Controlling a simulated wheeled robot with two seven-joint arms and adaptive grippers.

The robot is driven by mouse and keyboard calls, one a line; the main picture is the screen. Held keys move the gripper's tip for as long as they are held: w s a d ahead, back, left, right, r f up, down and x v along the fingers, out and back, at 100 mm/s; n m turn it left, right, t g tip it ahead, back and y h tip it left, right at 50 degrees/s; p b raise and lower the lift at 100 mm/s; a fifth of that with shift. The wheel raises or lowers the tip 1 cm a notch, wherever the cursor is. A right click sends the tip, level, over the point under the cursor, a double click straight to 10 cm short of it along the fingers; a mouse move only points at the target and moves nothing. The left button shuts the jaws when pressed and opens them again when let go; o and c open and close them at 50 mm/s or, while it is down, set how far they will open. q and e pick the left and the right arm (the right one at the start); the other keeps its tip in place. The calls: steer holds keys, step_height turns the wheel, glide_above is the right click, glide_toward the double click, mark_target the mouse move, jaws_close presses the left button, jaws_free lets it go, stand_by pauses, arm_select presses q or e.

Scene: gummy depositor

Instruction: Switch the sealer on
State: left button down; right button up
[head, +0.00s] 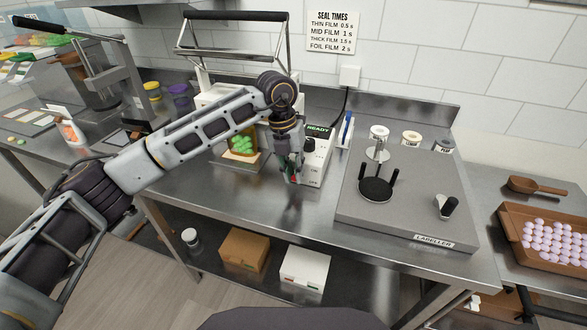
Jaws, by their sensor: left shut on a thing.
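The sealer (207,92) is a pale machine with a raised dark-handled lever frame, at the back middle of the steel bench. My left arm hides much of it. Its control box (318,165) is white, with a lit green display reading READY, a dark knob and small markings. My left gripper (292,176) is at the left front of this box, pointing down. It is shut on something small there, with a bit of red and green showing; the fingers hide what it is. My right gripper is out of view.
A bag of green and orange gummies (243,143) lies left of the gripper. The grey labeller (352,205) with rolls stands to the right. A tray of pale gummies (512,215) and a scoop (535,186) are far right. Boxes (245,250) sit on the lower shelf.

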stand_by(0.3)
arm_select(q)
steer(key=c, duration=1.4)
jaws_free()
steer(key=shift+r, duration=0.1)
steer(key=shift+w+a+r, duration=0.1)
steer(key=shift+a+r, duration=0.25)
steer(key=shift+r, duration=1.6)
steer(key=shift+w+a+r, duration=0.1)
steer(key=shift+a+r, duration=0.25)
steer(key=shift+r, duration=1.6)
steer(key=shift+w+a+r, duration=0.1)
steer(key=shift+a+r, duration=0.25)
steer(key=shift+r, duration=1.6)
